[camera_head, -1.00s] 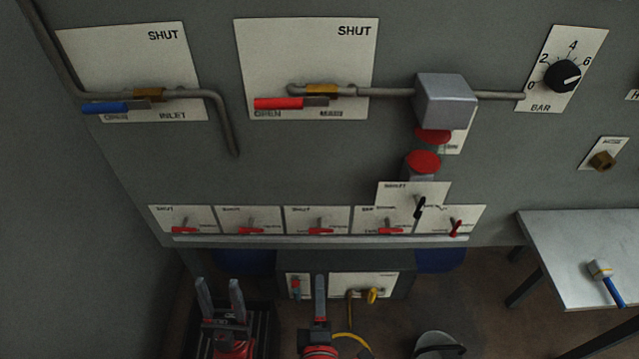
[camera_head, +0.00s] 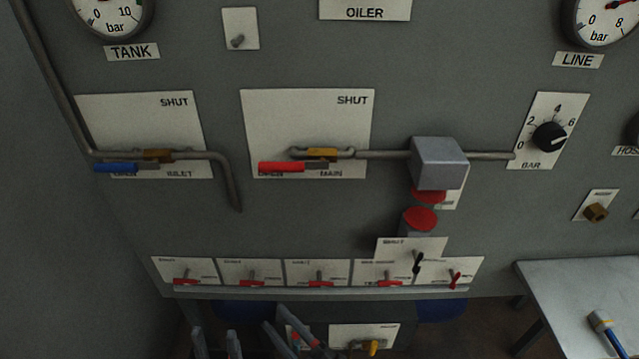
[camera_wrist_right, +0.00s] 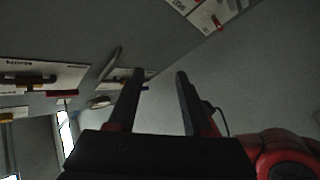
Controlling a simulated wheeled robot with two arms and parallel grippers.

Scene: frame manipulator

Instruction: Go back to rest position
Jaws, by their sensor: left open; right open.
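My left gripper (camera_head: 216,342) is at the bottom edge of the head view, pointing up. Its two grey fingers stand apart with nothing between them. My right gripper (camera_head: 285,330) is just to its right, tilted to the left, below the row of small red-handled valves. In the right wrist view its two dark fingers (camera_wrist_right: 160,88) are apart and empty. Both grippers are low in front of the panel and hold nothing. The rest of both arms is below the head view.
The grey panel carries a blue-handled inlet valve (camera_head: 115,168), a red-handled main valve (camera_head: 281,167), a red button (camera_head: 420,219), a pressure knob (camera_head: 549,137) and gauges. A ledge (camera_head: 320,293) runs under the small valves. A table (camera_head: 560,290) with a blue-handled tool (camera_head: 607,328) stands at right.

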